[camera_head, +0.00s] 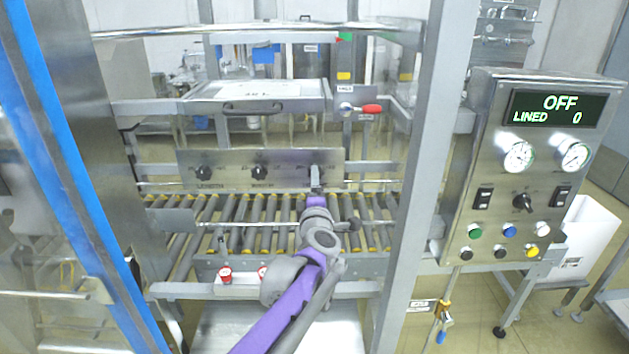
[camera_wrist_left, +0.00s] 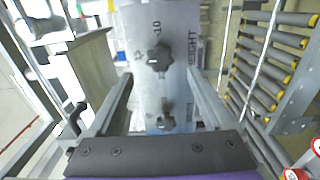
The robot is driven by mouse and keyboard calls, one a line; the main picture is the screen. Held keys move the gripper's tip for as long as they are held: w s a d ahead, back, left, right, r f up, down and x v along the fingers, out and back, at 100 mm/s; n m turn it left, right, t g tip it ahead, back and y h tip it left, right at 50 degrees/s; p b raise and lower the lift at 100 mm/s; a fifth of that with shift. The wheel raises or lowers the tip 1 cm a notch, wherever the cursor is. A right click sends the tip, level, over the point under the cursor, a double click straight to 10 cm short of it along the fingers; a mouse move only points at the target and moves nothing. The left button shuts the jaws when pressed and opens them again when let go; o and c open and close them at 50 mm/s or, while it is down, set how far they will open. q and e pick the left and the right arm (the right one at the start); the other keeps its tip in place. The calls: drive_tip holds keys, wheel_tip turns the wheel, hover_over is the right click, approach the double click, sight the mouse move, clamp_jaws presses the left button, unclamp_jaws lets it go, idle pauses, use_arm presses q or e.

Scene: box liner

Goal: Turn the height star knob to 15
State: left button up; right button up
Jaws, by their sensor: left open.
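The height star knob (camera_wrist_left: 160,58) is black and lobed, on a metal panel (camera_wrist_left: 150,95) with the word HEIGHT and a 10 printed near it. Its exact setting is too small to read. My left gripper (camera_wrist_left: 160,80) is open, its two fingers to either side of the panel strip, with the knob seen between and just beyond the tips, untouched as far as I can tell. In the head view my left gripper (camera_head: 315,180) is in front of the panel's right end and hides the height knob. My right gripper is not in view.
The width knob (camera_head: 259,172) and length knob (camera_head: 203,173) are on the same panel. A roller conveyor (camera_head: 235,215) runs below it. A frame post (camera_head: 410,180) stands to the right, before a control box (camera_head: 480,190) whose display reads OFF. Red buttons (camera_head: 225,275) sit on the front rail.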

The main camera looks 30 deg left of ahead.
use_arm(q)
drive_tip(key=v, duration=0.5)
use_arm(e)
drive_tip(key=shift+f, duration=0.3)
use_arm(q)
drive_tip(key=shift+w, duration=0.1)
drive_tip(key=s+d+f+m+g+h, duration=0.1)
drive_tip(key=s+d+f+m+h, duration=0.35)
drive_tip(key=d+m, duration=0.35)
drive_tip(key=s+d+f+m+h, duration=0.3)
drive_tip(key=s+d+m+h, duration=0.1)
drive_tip(key=d+m+h, duration=0.3)
drive_tip(key=s+f+m+g+y+p, duration=0.1)
drive_tip(key=s+f+m+g, duration=0.7)
drive_tip(key=s+f, duration=0.8)
drive_tip(key=s+m+y, duration=0.1)
drive_tip(key=s, duration=0.2)
drive_tip(key=shift+s+d+f+g, duration=0.25)
drive_tip(key=shift+s+g, duration=0.05)
drive_tip(key=shift+g, duration=0.1)
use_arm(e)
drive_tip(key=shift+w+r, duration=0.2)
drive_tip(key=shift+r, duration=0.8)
use_arm(q)
drive_tip(key=shift+s+a+f, duration=0.15)
drive_tip(key=shift+s+f, duration=0.05)
drive_tip(key=shift+s, duration=0.05)
drive_tip(key=shift+c, duration=0.2)
